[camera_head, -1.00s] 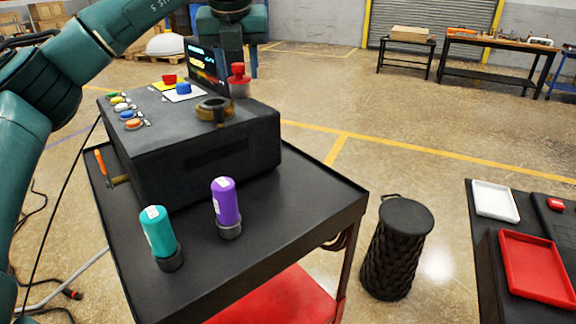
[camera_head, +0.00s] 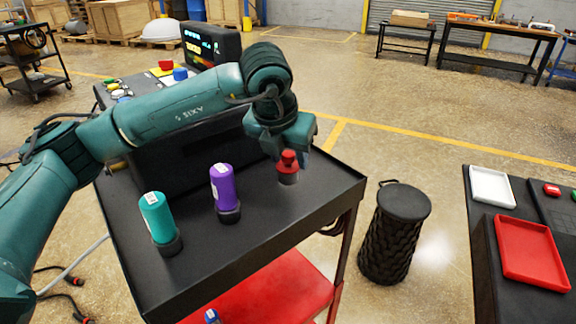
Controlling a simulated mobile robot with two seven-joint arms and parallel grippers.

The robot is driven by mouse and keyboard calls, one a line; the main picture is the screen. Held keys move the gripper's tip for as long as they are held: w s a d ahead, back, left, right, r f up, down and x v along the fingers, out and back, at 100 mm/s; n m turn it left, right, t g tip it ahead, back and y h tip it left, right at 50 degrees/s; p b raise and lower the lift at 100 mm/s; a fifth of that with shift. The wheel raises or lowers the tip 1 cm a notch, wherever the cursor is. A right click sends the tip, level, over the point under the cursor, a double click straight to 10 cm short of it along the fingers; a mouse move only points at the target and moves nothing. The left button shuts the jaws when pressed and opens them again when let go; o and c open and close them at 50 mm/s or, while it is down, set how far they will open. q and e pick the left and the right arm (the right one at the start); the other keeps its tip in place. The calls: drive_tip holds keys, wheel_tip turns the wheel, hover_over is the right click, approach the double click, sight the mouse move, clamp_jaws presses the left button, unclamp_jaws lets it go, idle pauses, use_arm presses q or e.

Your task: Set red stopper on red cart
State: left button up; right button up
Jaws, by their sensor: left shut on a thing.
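The red stopper (camera_head: 288,160), with a grey lower part, is in my left gripper (camera_head: 289,153). The gripper points down and is shut on the stopper's red top. The stopper is upright at the right part of the cart's black top (camera_head: 258,225), to the right of the purple cylinder. I cannot tell whether its base touches the surface. The cart has a red lower shelf (camera_head: 285,285). My left arm hides much of the black box on the cart. My right gripper is not in view.
A purple cylinder (camera_head: 222,188) and a teal cylinder (camera_head: 157,220) stand in dark holders on the cart top. A black woven stool (camera_head: 396,230) stands right of the cart. Farther right, a dark table holds a red tray (camera_head: 531,252) and a white tray (camera_head: 492,187).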

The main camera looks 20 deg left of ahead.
sight(287, 166)
use_arm(q)
wheel_tip(287, 166, down, 2)
drive_tip(key=shift+a+f, duration=0.1)
drive_tip(key=shift+f, duration=0.55)
drive_tip(key=o, duration=1.1)
drive_tip(key=shift+c, duration=0.2)
